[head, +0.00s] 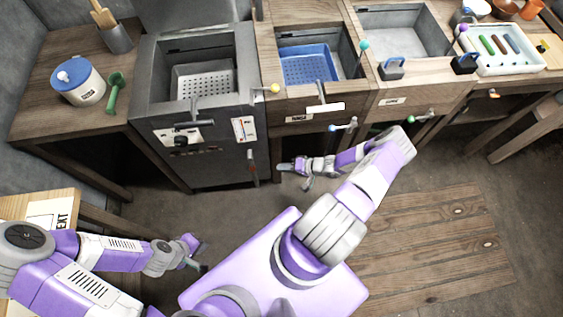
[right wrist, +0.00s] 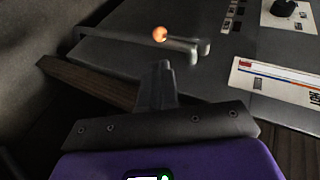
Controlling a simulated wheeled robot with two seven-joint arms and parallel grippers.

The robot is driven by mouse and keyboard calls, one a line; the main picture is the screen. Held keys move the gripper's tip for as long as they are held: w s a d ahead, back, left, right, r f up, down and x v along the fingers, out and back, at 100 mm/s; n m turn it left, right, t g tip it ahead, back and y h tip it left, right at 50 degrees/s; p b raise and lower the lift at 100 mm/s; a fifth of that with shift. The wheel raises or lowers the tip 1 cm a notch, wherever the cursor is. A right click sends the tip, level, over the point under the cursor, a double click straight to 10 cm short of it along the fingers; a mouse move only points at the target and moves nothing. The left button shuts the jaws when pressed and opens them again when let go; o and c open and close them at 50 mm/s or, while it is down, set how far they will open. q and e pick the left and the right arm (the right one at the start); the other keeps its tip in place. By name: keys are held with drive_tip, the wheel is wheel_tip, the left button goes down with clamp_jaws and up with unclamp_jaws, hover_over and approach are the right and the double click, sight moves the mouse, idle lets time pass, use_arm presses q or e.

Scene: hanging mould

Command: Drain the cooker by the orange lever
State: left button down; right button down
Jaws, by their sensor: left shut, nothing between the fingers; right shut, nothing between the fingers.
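The cooker (head: 163,96) is a dark grey metal box with a perforated basket (head: 203,82) inside its open top. A thin orange-red lever (head: 252,166) shows low on its front right side. In the right wrist view, an orange ball (right wrist: 160,34) sits by a grey rod (right wrist: 165,46) on the cooker's grey front (right wrist: 120,52). My right gripper (head: 284,167) is shut and empty, just right of the lever. Its shut fingers (right wrist: 157,82) point towards the ball, with a gap between. My left gripper (head: 203,268) is shut and empty, low over the floor.
A blue perforated tray (head: 308,66) and a grey basin (head: 402,38) sit in the counter right of the cooker. Coloured ball-ended levers, including a blue one (head: 333,127), stick out of their fronts. A white pot (head: 78,82) stands left. The floor (head: 225,217) before the cooker is clear.

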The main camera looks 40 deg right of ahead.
drive_tip(key=b+x, duration=0.3)
drive_tip(key=x, duration=0.8)
